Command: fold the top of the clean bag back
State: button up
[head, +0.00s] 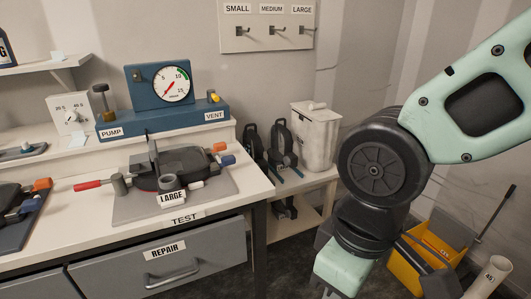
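No bag with a readable "clean" label shows. An off-white upright container (314,138), which may be a bag, stands on the low side shelf, with a small rolled or lid-like piece on its top. I cannot tell whether its top is folded. A yellow bin (411,256) stands on the floor at the lower right, with a small label I cannot read and dark things in it. My arm comes in from the right and bends down in front of the wall. Its pale green end is cut off by the bottom edge, so my gripper's fingers are out of view.
The bench (262,186) at the left carries a blue pump unit (122,107) with a gauge and a clamp-like device marked LARGE (172,197). Black tools (284,146) stand beside the off-white container. A pale tube (490,276) is at the lower right. Wall hooks (275,31) are empty.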

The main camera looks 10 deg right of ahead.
aim_at(319, 112)
jog(key=i+l+z, duration=0.15)
jog(key=i+z, duration=0.25)
jog(key=i, duration=0.25)
jog(key=i+l, duration=0.1)
jog(key=i, duration=0.35)
jog(key=i+l+u, duration=0.1)
jog(key=i, duration=0.35)
jog(key=i+l, duration=0.15)
jog(key=i, duration=0.3)
jog(key=i+l+u, duration=0.2)
jog(key=i, duration=0.2)
jog(key=j, duration=0.1)
